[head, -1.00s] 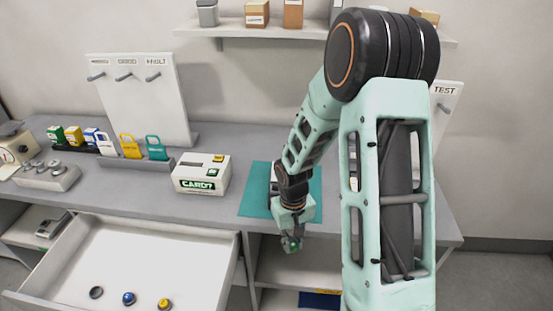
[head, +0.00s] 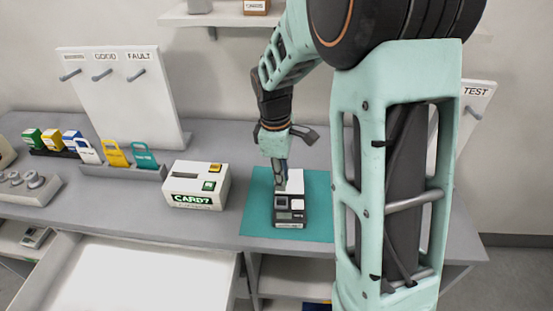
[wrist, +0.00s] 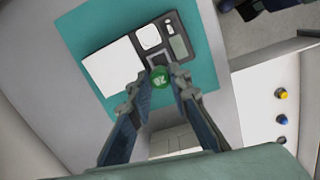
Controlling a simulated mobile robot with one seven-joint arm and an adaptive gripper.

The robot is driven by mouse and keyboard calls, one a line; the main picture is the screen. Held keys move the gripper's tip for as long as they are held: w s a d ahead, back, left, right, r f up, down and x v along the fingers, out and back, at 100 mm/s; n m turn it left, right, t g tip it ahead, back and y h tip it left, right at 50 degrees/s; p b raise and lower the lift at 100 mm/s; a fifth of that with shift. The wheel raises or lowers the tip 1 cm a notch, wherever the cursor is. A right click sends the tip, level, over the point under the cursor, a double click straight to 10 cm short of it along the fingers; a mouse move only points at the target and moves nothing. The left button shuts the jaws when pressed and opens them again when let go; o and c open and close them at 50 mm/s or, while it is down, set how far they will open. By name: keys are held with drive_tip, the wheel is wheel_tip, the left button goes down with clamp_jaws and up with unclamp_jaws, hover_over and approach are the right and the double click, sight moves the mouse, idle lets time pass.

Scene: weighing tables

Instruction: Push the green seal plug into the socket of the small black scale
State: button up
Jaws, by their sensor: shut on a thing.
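My gripper (wrist: 160,84) is shut on the green seal plug (wrist: 160,77), a round green cap with pale marks, held between the fingertips in the wrist view. In the head view my gripper (head: 281,186) is above the small black scale (head: 290,217), which lies on the teal mat. The scale also shows in the wrist view (wrist: 178,47), with a large white plate beside its dark panel. A dark square part of the scale lies just past the plug and is partly covered by it. I cannot tell whether plug and scale touch. The plug is not clear in the head view.
The teal mat (head: 256,208) has bare room around the scale. A white CARD? box (head: 196,186) stands left of it. A card holder (head: 125,172) and peg board (head: 120,98) are farther left. An open drawer (head: 150,275) juts out in front; blue (wrist: 282,118) and yellow plugs (wrist: 280,94) lie there.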

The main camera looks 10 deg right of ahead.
drive_tip(key=shift+w+r, duration=0.15)
drive_tip(key=shift+w, duration=0.25)
drive_tip(key=shift+s+f+b, duration=0.2)
drive_tip(key=shift+f+b, duration=0.4)
drive_tip(key=shift+f, duration=0.05)
drive_tip(key=shift+f+b, duration=1.65)
drive_tip(key=shift+f, duration=0.55)
drive_tip(key=shift+f, duration=0.2)
drive_tip(key=shift+f+b, duration=0.6)
drive_tip(key=shift+f, duration=0.2)
drive_tip(key=o, duration=0.8)
drive_tip(key=shift+o, duration=0.2)
drive_tip(key=shift+w+r, duration=0.1)
drive_tip(key=shift+r, duration=0.05)
